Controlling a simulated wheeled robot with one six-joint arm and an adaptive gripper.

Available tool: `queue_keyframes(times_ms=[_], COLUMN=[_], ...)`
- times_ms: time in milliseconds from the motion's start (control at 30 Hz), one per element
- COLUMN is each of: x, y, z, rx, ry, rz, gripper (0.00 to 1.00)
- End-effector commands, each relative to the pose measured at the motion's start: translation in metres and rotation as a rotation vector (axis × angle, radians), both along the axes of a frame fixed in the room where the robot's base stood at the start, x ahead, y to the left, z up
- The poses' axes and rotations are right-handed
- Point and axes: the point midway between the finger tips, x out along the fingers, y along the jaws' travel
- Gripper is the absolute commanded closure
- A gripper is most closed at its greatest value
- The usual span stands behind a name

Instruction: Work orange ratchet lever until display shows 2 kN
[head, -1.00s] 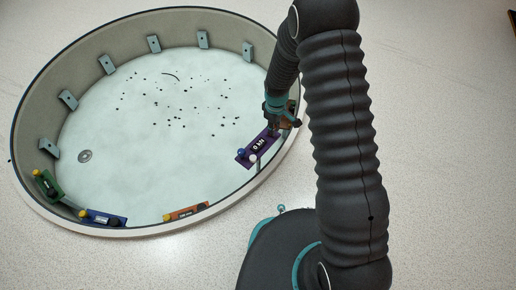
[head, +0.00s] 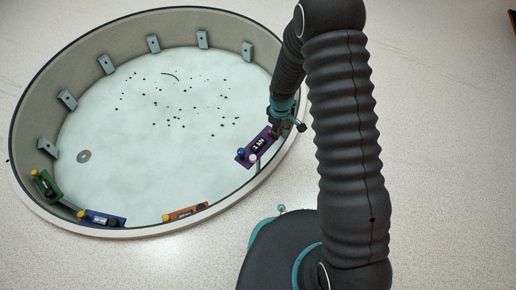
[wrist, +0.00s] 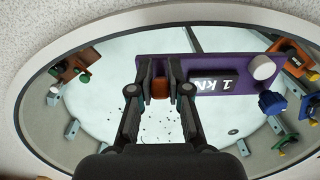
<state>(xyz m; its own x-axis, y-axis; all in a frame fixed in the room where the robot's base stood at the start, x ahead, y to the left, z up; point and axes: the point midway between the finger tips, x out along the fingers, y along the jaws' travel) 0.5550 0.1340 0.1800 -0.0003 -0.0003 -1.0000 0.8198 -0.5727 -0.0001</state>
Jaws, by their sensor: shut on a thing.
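A purple unit (head: 256,150) with a black display (head: 258,146) sits by the ring's wall at the right in the head view. The display reads 1 kN; it shows upside down in the wrist view (wrist: 213,83). My gripper (wrist: 160,78) is shut on the orange ratchet lever (wrist: 160,88) at the left end of the purple unit in the wrist view. The fingers hide the lever's sides. The unit also carries a white knob (wrist: 262,67) and a blue knob (wrist: 272,102). In the head view my gripper (head: 277,130) is partly hidden by my arm.
A round rim (head: 150,232) encloses a pale floor with scattered dark specks. Green (head: 47,186), blue (head: 103,219) and orange (head: 187,211) units line the near wall. Grey brackets (head: 153,43) line the far wall.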

Motion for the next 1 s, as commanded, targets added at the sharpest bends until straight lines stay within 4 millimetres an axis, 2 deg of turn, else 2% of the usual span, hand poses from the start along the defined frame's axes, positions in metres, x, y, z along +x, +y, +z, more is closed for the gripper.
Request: queue_keyframes(times_ms=[1000], x=[0.012], y=[0.015], z=[0.013], rx=[0.002], ry=[-0.009], rz=[0.002], gripper=[1.0])
